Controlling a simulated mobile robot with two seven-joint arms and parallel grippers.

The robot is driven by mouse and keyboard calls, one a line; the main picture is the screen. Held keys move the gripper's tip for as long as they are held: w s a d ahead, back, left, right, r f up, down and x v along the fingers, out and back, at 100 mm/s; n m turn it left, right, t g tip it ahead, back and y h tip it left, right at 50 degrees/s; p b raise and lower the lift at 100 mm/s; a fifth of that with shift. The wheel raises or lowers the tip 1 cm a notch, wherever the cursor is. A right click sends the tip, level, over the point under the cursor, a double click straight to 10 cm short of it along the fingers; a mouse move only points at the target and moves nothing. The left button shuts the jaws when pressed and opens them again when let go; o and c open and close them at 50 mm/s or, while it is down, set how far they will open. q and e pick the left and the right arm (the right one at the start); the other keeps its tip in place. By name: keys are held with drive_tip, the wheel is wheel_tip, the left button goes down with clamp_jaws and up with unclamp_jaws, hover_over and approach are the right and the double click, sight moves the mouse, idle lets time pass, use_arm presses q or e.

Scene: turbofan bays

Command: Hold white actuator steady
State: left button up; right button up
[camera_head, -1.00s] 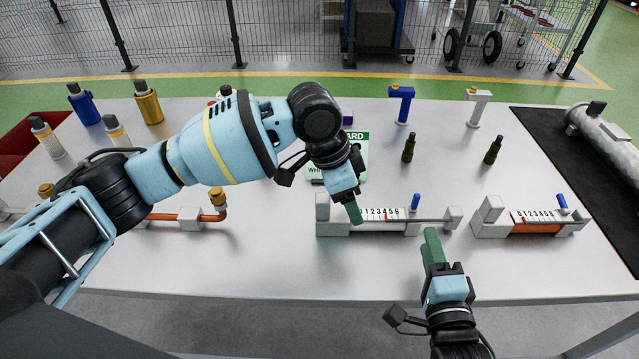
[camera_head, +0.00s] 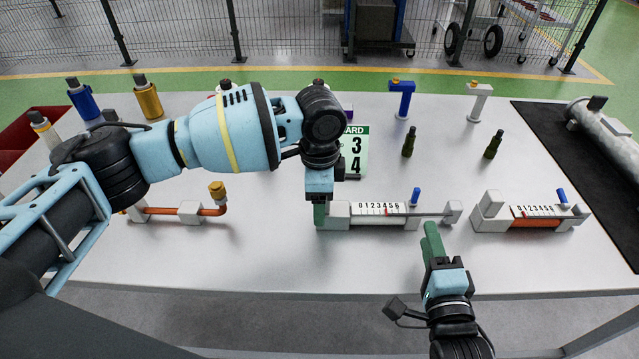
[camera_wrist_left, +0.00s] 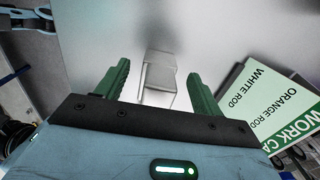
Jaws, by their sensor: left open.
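The white actuator (camera_head: 385,222) lies on the table in the middle of the head view, with a numbered scale, a blue pin and a rod toward its right end. My left gripper (camera_head: 320,213) points down at the actuator's left end block. In the left wrist view my left gripper (camera_wrist_left: 160,86) is open, and the pale end block (camera_wrist_left: 159,80) shows between its green fingers, with a gap on each side. My right gripper (camera_head: 432,243) is near the table's front edge, below the actuator's right end and apart from it. Its fingers overlap, so their opening is unclear.
An orange-rod actuator (camera_head: 535,222) lies to the right, and an orange bent pipe (camera_head: 185,210) to the left. A work card (camera_head: 355,155), dark green bottle-like parts (camera_head: 408,143) and a blue T-shaped part (camera_head: 403,98) stand behind. The front table strip is mostly clear.

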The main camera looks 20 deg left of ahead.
use_arm(q)
drive_tip(key=shift+f, duration=1.35)
